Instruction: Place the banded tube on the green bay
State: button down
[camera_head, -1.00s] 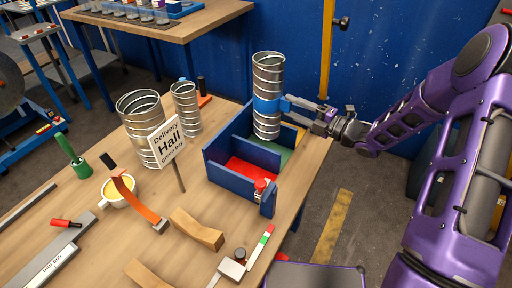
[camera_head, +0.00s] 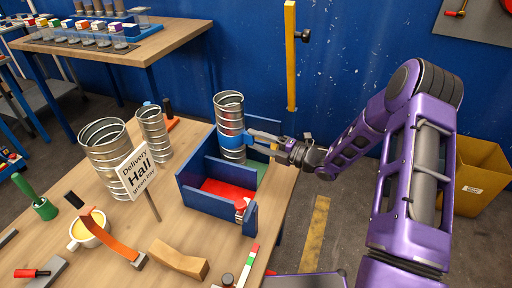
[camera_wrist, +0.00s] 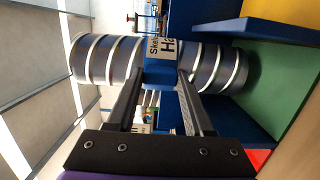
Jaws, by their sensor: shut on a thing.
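The banded tube (camera_head: 229,108), a ribbed grey metal duct with a blue band, stands upright at the blue divided tray. My gripper (camera_head: 246,137) is shut on it at the blue band, from the right. In the wrist view the tube (camera_wrist: 105,60) lies across the picture between the fingers (camera_wrist: 158,84), with a partly readable white label on its band. The green bay (camera_head: 262,172) shows beside the tube's lower end; its green floor (camera_wrist: 275,85) also shows in the wrist view. A divider hides the tube's foot, so I cannot tell whether it touches the floor.
The red bay (camera_head: 218,188) is in front, with a red-capped item (camera_head: 240,205) at its edge. A yellow bay (camera_wrist: 285,10) is beyond the green. A sign (camera_head: 137,172) reads "Delivery Hall green bay". Two other ducts (camera_head: 108,155) (camera_head: 153,132) stand left.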

jog(key=shift+f, duration=1.05)
jog(key=shift+f, duration=0.2)
jog(key=shift+c, duration=1.4)
grip_release()
jog(key=shift+r, duration=0.1)
jog(key=v, duration=1.2)
